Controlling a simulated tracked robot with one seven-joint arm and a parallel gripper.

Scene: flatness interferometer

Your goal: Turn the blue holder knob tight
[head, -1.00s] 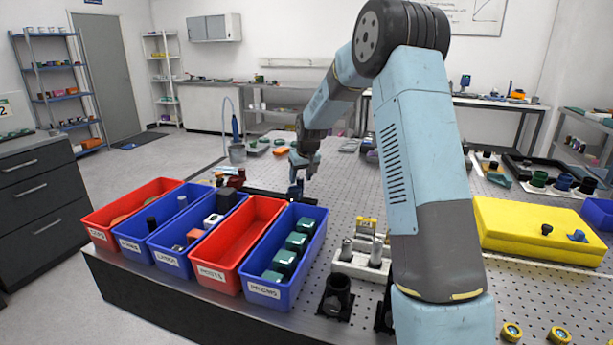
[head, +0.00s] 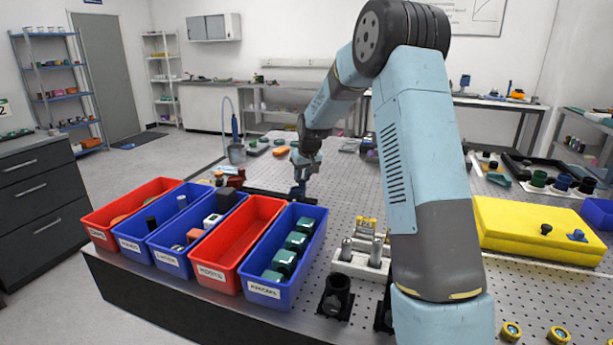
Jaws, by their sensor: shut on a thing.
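My gripper (head: 299,190) points down over the perforated optical table, just behind the right-hand blue bin. It is shut on a small dark blue thing at its fingertips, which fits the blue holder knob, though it is too small and covered to tell its shape or angle. A dark rail or holder base (head: 270,194) lies low on the table around and left of the fingertips. The front of it is partly hidden by the bins.
Labelled red and blue bins, including the right blue bin (head: 318,240) with green blocks, stand in front of the gripper. A white block with posts (head: 350,265) and a yellow case (head: 510,232) are to the right. Bare table (head: 350,190) lies right of the gripper.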

